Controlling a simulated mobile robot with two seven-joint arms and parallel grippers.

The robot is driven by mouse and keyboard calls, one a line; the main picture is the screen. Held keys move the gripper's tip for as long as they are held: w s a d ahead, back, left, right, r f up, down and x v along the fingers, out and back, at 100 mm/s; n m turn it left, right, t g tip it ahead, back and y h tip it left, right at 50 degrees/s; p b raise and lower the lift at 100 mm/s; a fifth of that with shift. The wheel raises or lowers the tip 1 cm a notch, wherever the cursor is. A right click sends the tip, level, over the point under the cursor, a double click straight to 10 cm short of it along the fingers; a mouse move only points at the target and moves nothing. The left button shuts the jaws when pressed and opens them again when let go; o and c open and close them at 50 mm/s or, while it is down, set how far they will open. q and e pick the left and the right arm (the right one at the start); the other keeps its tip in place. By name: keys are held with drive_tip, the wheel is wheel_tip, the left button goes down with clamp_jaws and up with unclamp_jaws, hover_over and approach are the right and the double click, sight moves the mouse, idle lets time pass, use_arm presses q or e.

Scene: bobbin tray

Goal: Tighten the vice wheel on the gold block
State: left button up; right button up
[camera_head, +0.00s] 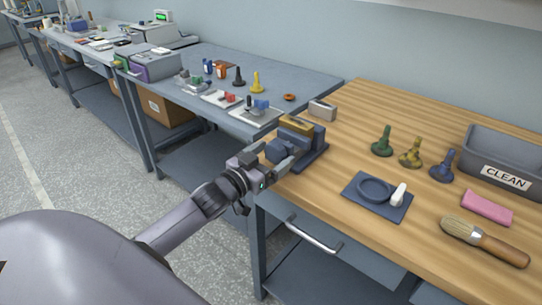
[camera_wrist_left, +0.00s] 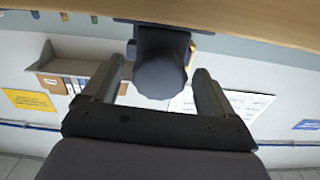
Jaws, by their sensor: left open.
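A dark blue vice (camera_head: 312,153) stands at the left front corner of the wooden bench, with the gold block (camera_head: 296,124) in its top. The vice wheel (camera_wrist_left: 160,78) is a dark round knob facing the left wrist camera; in the head view it is partly hidden by my gripper. My left gripper (camera_head: 277,159) is open at the vice's front. In the left wrist view its fingers (camera_wrist_left: 157,88) stand on either side of the wheel, with visible gaps on both sides. My right gripper is not in view.
On the wooden bench (camera_head: 340,120) are a grey metal block (camera_head: 322,110), several coloured spindles, a blue plate (camera_head: 377,210) with a round recess and white piece, a brush (camera_head: 485,241), a pink sponge (camera_head: 487,208) and a grey CLEAN bin (camera_head: 500,158). A drawer handle (camera_head: 313,236) sits below the front edge.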

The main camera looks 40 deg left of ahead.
use_arm(q)
drive_tip(key=c, duration=1.1)
drive_tip(key=shift+o, duration=0.2)
drive_tip(key=shift+m, duration=0.4)
drive_tip(key=shift+m+p, duration=0.55)
drive_tip(key=shift+m, duration=0.35)
drive_tip(key=shift+m+p, duration=0.4)
drive_tip(key=shift+m, duration=1.2)
